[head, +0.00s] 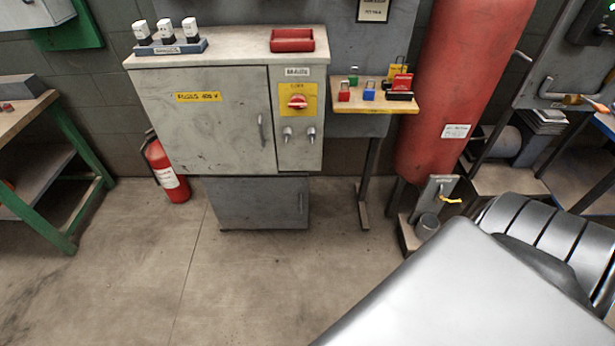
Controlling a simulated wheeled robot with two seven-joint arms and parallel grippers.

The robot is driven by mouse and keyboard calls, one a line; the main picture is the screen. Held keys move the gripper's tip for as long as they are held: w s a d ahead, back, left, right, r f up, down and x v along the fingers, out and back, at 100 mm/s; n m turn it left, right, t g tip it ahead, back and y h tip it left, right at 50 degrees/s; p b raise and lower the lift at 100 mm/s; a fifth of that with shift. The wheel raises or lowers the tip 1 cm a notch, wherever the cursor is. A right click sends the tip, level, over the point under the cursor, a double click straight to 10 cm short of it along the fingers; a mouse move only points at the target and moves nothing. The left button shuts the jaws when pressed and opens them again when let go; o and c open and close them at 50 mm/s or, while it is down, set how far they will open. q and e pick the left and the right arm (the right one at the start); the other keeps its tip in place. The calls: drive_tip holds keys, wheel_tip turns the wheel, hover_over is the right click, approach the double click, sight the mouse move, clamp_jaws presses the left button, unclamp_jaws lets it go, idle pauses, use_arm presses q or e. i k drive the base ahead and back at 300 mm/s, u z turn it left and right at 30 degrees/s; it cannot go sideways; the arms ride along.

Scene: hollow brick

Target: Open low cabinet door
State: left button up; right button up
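The low cabinet (255,203) is a dark grey box under the larger light grey electrical cabinet (205,115). Its door looks shut and has a small upright handle (301,203) near its right edge. The upper cabinet's door also looks shut, with a vertical handle (261,130) at its right side. One of my arms fills the lower right of the head view as large pale grey and dark ribbed links. Neither gripper shows in this view.
A red fire extinguisher (166,170) stands left of the low cabinet. A small padlock shelf (350,122) on a leg and a tall red tank (455,80) stand to the right. A green-framed workbench (70,180) is at far left. The concrete floor (230,270) in front is clear.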

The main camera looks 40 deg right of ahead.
sight(231, 197)
drive_tip(key=z, duration=0.8)
drive_tip(key=i, duration=0.95)
drive_tip(key=z, duration=0.9)
